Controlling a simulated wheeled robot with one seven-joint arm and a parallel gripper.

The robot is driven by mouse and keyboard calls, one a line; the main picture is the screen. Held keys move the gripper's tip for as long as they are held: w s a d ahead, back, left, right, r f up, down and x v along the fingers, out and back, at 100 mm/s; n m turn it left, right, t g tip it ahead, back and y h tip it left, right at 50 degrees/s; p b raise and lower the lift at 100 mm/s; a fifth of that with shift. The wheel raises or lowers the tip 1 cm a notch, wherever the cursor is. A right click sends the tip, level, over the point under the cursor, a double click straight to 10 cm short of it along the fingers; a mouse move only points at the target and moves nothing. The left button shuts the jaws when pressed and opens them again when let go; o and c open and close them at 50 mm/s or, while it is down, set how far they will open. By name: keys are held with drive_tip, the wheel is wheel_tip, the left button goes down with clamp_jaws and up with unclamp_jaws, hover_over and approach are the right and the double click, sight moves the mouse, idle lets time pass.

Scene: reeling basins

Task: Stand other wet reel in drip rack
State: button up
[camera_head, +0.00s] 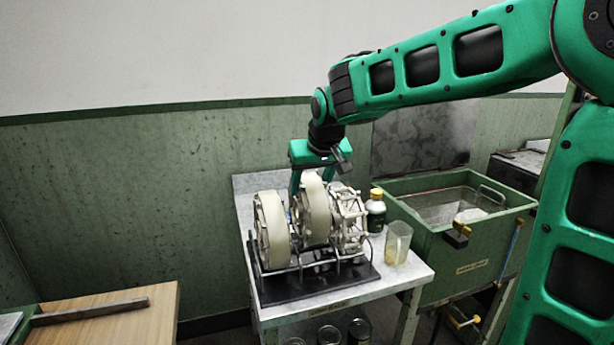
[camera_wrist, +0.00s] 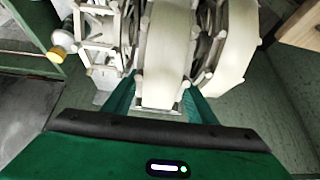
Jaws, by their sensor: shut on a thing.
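My gripper (camera_head: 311,177) points down over the drip rack and is shut on the middle reel (camera_head: 316,212), wound with cream silk. In the wrist view its green fingers lie on both sides of this reel (camera_wrist: 168,50). The reel is upright, between two others, and sits slightly higher than the left one. I cannot tell whether it rests on the rack. Another silk-wound reel (camera_head: 271,232) stands at the left of the drip rack (camera_head: 318,288), a dark base with metal wire rails. A bare-framed reel (camera_head: 349,222) stands at the right.
The rack is on a pale-topped table (camera_head: 404,271). A green basin (camera_head: 480,245) is further right. Jars (camera_head: 329,336) sit below. A wooden bench (camera_head: 120,320) is at left.

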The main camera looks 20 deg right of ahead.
sight(315, 184)
drive_tip(key=shift+f, duration=2.2)
drive_tip(key=o, duration=1.2)
drive_tip(key=v, duration=1)
drive_tip(key=shift+s+r, duration=0.15)
drive_tip(key=shift+r, duration=0.1)
